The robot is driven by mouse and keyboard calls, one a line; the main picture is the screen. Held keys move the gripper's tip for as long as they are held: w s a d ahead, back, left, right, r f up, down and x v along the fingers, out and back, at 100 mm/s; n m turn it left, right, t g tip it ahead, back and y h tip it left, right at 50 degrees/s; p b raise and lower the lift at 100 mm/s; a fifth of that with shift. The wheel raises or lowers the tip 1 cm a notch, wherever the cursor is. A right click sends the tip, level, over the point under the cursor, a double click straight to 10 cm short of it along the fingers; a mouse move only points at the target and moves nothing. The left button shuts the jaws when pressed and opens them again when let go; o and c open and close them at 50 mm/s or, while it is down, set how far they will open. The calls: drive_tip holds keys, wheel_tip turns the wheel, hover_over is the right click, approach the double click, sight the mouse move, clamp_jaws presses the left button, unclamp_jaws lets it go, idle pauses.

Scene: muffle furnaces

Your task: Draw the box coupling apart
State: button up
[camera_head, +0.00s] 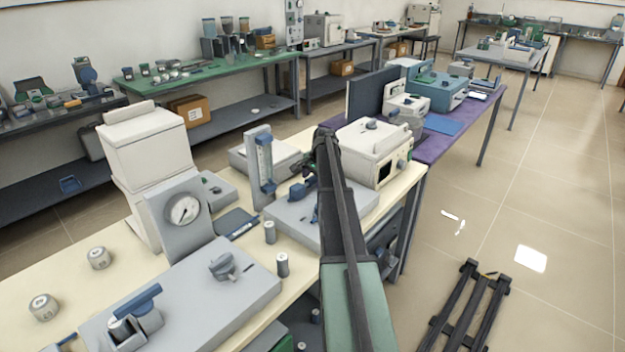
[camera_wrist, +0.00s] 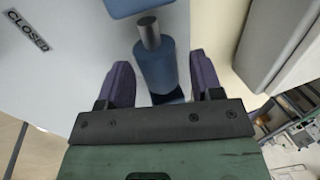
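In the wrist view, a blue cylindrical body (camera_wrist: 156,68) with a bare metal pin (camera_wrist: 149,34) at its upper end lies between the fingers of my gripper (camera_wrist: 160,63). I take it to be part of the box coupling. Another blue part (camera_wrist: 138,7) shows at the top edge, close to the pin's end; whether they join is unclear. The purple fingers are open, with visible gaps on both sides of the blue body. In the head view, my gripper (camera_head: 312,166) is over a grey plate (camera_head: 280,214) bearing a blue fitting (camera_head: 301,189); my arm hides part of it.
A "CLOSED" label (camera_wrist: 27,31) is on the grey surface in the wrist view. A flowmeter stand (camera_head: 260,166) is left of my gripper, and a white furnace-like box (camera_head: 371,148) is to the right. Two small grey cylinders (camera_head: 270,232) (camera_head: 282,265) stand near the plate.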

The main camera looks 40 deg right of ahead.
drive_tip(key=shift+a, duration=0.1)
drive_tip(key=p+v, duration=1)
drive_tip(key=shift+r, duration=0.35)
drive_tip(key=shift+s, duration=0.1)
drive_tip(key=s+a+n+g, duration=0.1)
drive_tip(key=s+a+n, duration=0.4)
drive_tip(key=a, duration=1.1)
drive_tip(key=s+a+n+g, duration=0.1)
drive_tip(key=s+a+n, duration=0.4)
drive_tip(key=s+a, duration=0.5)
drive_tip(key=s+a+n+g, duration=0.1)
drive_tip(key=s+a+n, duration=0.5)
drive_tip(key=a, duration=1.6)
drive_tip(key=shift+s+f, duration=0.3)
drive_tip(key=shift+s, duration=0.8)
